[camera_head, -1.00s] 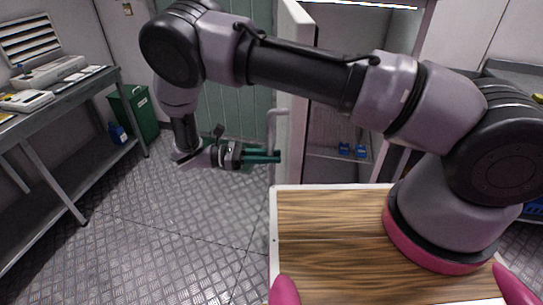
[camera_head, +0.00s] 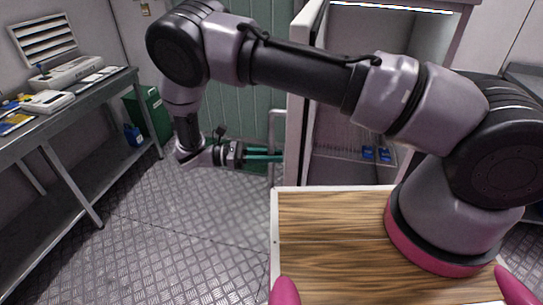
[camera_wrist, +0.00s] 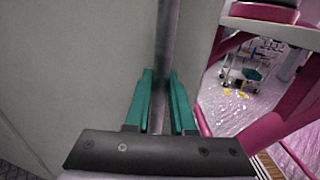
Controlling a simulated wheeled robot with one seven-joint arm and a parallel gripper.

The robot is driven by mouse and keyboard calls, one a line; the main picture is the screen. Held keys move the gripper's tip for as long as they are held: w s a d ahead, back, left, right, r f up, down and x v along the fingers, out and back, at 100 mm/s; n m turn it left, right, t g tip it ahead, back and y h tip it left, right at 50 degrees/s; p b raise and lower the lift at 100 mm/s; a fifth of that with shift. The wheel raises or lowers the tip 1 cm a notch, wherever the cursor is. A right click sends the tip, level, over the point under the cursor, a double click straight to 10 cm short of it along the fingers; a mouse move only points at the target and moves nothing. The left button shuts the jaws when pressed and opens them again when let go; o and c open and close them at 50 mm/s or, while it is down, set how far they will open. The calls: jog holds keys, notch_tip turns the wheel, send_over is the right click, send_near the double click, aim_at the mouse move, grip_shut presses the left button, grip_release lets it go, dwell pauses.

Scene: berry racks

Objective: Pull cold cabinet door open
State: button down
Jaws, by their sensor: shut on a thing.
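The cold cabinet door (camera_head: 300,85) stands ajar, seen nearly edge-on in the head view, with the inside of the cold cabinet (camera_head: 345,125) visible to its right. A vertical metal bar handle (camera_head: 271,125) is on the door's left face. My gripper (camera_head: 281,154) reaches it from the left, its green fingers level. In the wrist view, the green fingers of my gripper (camera_wrist: 161,82) are on both sides of the handle bar (camera_wrist: 166,35) and shut on it. The door's pale face (camera_wrist: 80,70) fills the left of that view. The hinges cannot be made out.
A grey metal bench (camera_head: 95,95) with devices stands at the left, with a green bin (camera_head: 153,112) beyond it. The patterned floor (camera_head: 180,225) between is clear. Blue items (camera_head: 376,153) sit low inside the cabinet. My wooden deck is in front.

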jog(key=c, duration=0.8)
grip_release()
jog(key=shift+o, duration=0.2)
jog(key=a, duration=1)
jog(key=shift+a, duration=0.4)
jog(key=shift+w, duration=0.1)
